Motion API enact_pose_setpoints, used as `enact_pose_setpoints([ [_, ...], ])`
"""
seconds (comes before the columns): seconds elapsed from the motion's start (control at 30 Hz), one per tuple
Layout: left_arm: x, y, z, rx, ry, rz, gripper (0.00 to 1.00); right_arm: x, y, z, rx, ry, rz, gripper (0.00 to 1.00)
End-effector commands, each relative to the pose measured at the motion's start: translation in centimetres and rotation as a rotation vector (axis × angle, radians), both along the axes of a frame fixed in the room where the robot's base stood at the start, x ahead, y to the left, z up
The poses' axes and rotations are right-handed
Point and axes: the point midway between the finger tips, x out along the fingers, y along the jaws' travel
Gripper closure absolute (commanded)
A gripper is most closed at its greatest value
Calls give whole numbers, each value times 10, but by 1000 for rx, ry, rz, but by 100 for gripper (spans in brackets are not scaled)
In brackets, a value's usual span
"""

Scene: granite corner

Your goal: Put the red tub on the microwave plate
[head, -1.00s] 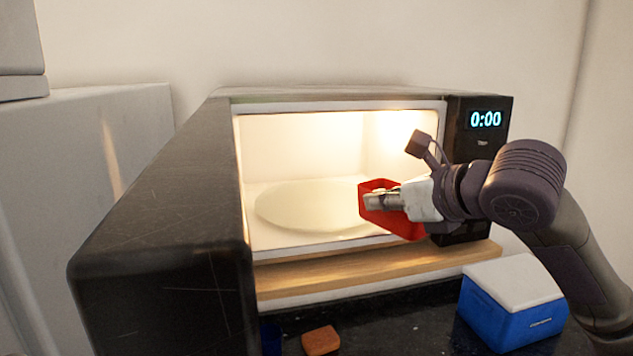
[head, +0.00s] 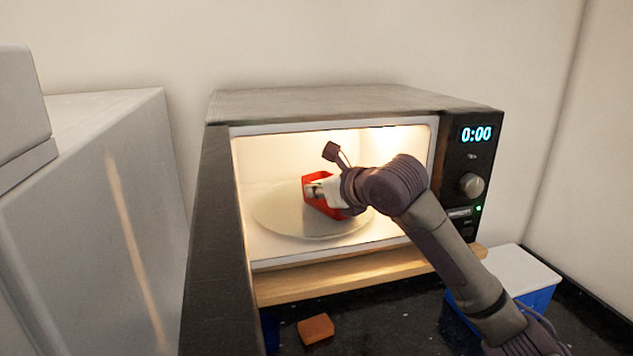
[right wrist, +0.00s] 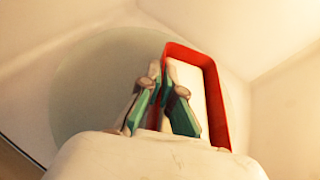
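The red tub (head: 325,208) is inside the open microwave (head: 330,101), over the right part of the round plate (head: 278,217). My right gripper (head: 314,190) reaches in from the right and is shut on the tub's wall. In the right wrist view the fingertips (right wrist: 164,78) pinch the left side of the tub (right wrist: 213,95). The pale plate (right wrist: 80,90) shows beneath and left of it. I cannot tell whether the tub's bottom touches the plate. My left gripper is not in view.
The microwave door (head: 212,230) stands open on the left. A wooden board (head: 330,283) lies along the microwave's lower front. A brown block (head: 315,329) and a blue box with a white lid (head: 520,270) are on the dark counter. A grey cabinet (head: 100,210) stands at left.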

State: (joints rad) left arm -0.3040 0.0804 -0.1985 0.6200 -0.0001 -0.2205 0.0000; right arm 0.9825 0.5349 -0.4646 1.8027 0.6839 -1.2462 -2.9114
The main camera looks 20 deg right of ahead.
Motion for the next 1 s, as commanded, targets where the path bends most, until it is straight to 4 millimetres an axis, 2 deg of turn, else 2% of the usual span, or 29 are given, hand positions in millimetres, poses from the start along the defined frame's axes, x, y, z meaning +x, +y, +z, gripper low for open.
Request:
enact_pose_setpoints([
  [0.37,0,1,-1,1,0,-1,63,0,-1,-3,-1,-5,0,100],
  [0.4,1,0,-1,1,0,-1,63,0,0,-3,0,-2,1,91],
  [0.53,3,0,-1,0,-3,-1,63,0,0,-3,1,-2,0,69],
  [0.9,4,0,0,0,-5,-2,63,-1,0,2,2,-3,0,69],
  [1.0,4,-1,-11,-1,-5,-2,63,-11,-5,3,-2,-5,-1,69],
])
